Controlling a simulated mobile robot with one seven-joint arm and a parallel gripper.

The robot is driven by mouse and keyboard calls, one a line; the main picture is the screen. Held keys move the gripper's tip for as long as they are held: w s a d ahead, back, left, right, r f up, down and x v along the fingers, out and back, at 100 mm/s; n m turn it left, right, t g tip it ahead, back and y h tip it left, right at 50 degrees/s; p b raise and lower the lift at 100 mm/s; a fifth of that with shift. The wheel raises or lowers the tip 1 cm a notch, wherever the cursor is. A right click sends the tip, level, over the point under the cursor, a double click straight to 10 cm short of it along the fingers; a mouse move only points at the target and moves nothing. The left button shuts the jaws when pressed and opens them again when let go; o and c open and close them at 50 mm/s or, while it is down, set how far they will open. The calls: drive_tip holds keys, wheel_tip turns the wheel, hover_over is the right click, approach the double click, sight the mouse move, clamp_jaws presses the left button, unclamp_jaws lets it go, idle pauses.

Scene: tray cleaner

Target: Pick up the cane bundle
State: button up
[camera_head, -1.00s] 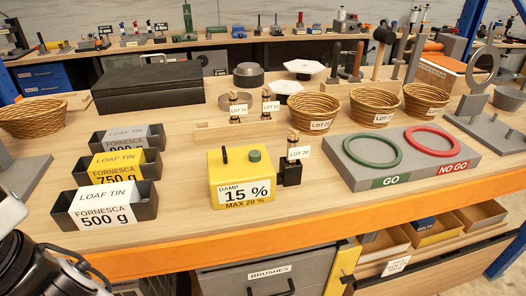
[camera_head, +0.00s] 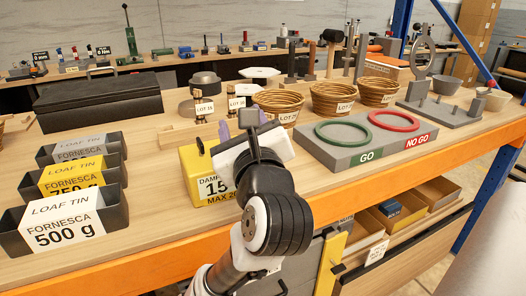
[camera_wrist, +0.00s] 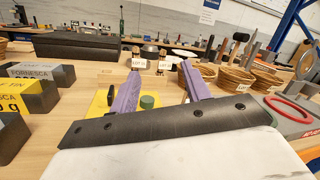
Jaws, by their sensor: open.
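Two small cane bundles with paper tags stand at the back of the bench. The left one (camera_head: 201,106), tagged LOT 15, also shows in the wrist view (camera_wrist: 136,58). The other (camera_head: 237,103) also shows in the wrist view (camera_wrist: 162,63). A third bundle, tagged LOT 20 earlier, is hidden now behind my arm. My gripper (camera_head: 236,124) is open and empty, above the yellow damp meter (camera_head: 197,176). In the wrist view its two purple fingers (camera_wrist: 160,78) stand apart, with the two far bundles showing between them, well beyond the tips.
Loaf tins (camera_head: 84,182) stand at left and a black slab (camera_head: 98,100) behind. Wicker baskets (camera_head: 278,104) stand behind the grey GO/NO GO gauge block (camera_head: 345,145) at right. Open drawers (camera_head: 400,215) jut out below the orange bench edge (camera_head: 150,268).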

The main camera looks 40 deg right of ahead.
drive_tip(key=s+d+f+m+g, duration=0.2)
drive_tip(key=s+d+f+m, duration=0.3)
drive_tip(key=p+x, duration=0.4)
drive_tip(key=x, duration=0.9)
drive_tip(key=shift+w+d, duration=0.2)
clamp_jaws()
